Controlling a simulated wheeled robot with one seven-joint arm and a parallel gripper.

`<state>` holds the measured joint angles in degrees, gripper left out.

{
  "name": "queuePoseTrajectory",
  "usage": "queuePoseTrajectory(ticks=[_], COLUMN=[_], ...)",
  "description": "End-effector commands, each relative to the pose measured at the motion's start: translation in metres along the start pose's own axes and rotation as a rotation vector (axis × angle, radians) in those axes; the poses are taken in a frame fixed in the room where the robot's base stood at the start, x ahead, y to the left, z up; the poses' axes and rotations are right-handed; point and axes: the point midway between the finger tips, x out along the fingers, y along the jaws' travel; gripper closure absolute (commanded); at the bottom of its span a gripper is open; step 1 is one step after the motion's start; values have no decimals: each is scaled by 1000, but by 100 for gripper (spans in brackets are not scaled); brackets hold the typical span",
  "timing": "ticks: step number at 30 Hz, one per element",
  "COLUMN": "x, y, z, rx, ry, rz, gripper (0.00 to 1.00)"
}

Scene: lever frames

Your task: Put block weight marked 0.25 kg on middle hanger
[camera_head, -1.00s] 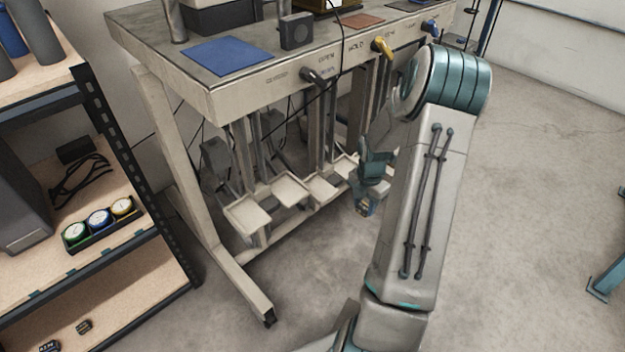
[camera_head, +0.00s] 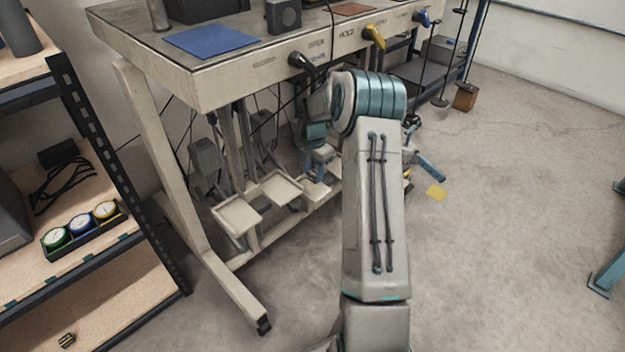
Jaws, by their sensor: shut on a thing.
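My gripper (camera_head: 321,158) is under the bench, behind and left of my arm's elbow, just above the row of cream trays. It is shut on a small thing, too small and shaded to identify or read. Thin dark rods with round discs, which look like hangers, hang at the bench's right end; one disc (camera_head: 440,102) is between two others. A brown block (camera_head: 465,97) is at the rightmost rod; I cannot tell whether it hangs or rests on the floor. The 0.25 kg marking is not readable anywhere.
The bench (camera_head: 200,95) carries a blue mat (camera_head: 212,39) and has black, yellow and blue levers on its front. Cream trays (camera_head: 237,216) stick out below. A shelf rack (camera_head: 120,245) with three round gauges stands at left. The floor at right is mostly clear.

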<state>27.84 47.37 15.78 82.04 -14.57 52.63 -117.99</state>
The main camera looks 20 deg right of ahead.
Motion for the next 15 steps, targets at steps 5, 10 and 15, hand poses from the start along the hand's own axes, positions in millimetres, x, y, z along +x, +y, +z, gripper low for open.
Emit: queuePoseTrajectory(ticks=[5, 10, 15], x=[22, 37, 35], y=[5, 6, 6], z=[0, 0, 0], rx=[0, 0, 0], ry=[1, -1, -1], rz=[-1, 2, 2], gripper=[93, 93, 93])
